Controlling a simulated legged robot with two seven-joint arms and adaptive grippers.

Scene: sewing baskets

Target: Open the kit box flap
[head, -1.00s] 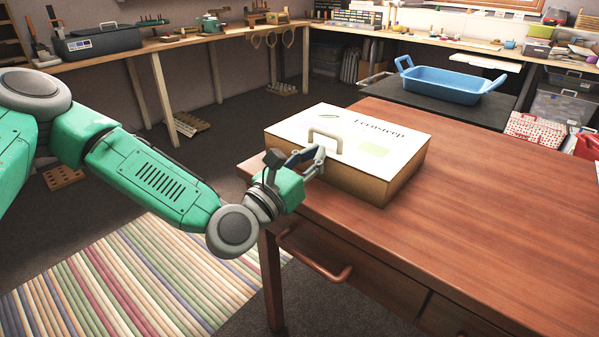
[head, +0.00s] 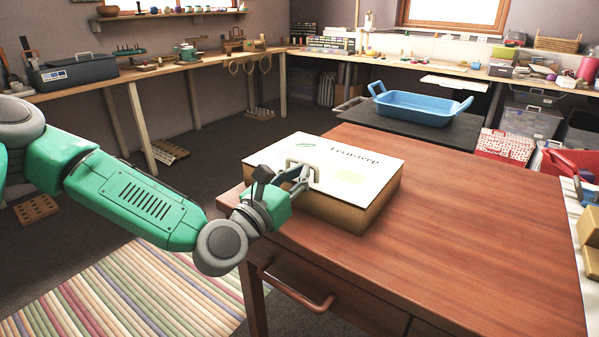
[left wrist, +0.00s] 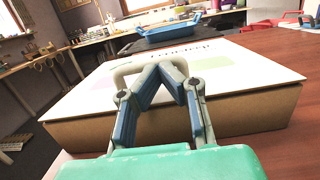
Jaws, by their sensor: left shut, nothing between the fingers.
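The kit box (head: 338,217) is a low cardboard box with a white printed top flap (head: 365,165), lying flat and closed on the wooden table's left part. A pale grey handle (head: 303,165) stands on the flap near its left edge. My left gripper (head: 305,178) is at the handle, its fingertips overlapping it in the head view. In the left wrist view the blue-padded fingers (left wrist: 165,68) meet at their tips with nothing between them, in front of the handle (left wrist: 128,72). Whether they touch the handle I cannot tell. My right gripper is not in view.
The wooden table (head: 460,240) is bare to the right of the box. A blue tray (head: 415,108) stands on a dark surface behind. Cardboard pieces (head: 588,230) lie at the far right. A drawer handle (head: 295,290) sticks out at the table's front.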

